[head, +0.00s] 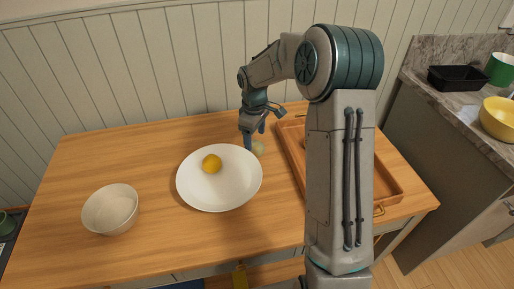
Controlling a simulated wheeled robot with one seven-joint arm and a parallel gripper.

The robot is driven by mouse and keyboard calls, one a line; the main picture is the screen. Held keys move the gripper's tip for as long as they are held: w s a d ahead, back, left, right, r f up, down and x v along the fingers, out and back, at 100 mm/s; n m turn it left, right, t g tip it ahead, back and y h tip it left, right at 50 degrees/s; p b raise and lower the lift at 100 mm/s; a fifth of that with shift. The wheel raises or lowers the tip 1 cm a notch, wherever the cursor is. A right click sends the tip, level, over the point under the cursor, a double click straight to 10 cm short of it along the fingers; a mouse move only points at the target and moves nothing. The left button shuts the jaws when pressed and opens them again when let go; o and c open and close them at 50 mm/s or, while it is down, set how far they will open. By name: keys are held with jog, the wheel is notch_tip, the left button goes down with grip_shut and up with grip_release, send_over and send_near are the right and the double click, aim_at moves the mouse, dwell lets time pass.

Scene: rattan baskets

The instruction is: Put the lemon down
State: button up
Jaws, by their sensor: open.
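A round yellow-orange fruit (211,163), which looks like the lemon, rests on the white plate (222,197), left of the plate's middle. My gripper (255,136) is open and points down just past the plate's back right edge, apart from the yellow fruit. A small pale greenish round thing (259,149) sits on the table right beside the plate, just below my fingertips. I cannot tell whether a finger touches it, or what it is.
A white bowl (110,210) stands left of the plate on the wooden table (160,146). An orange-brown wooden tray (291,152) lies to the right, partly hidden by my arm. A counter at right holds a black container (455,78) and a yellow bowl (497,119). The table's back left is clear.

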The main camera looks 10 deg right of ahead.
aim_at(255, 142)
notch_tip(255, 142, down, 4)
jog(key=shift+w+f, duration=0.1)
jog(key=shift+f, duration=0.05)
jog(key=c, duration=1.2)
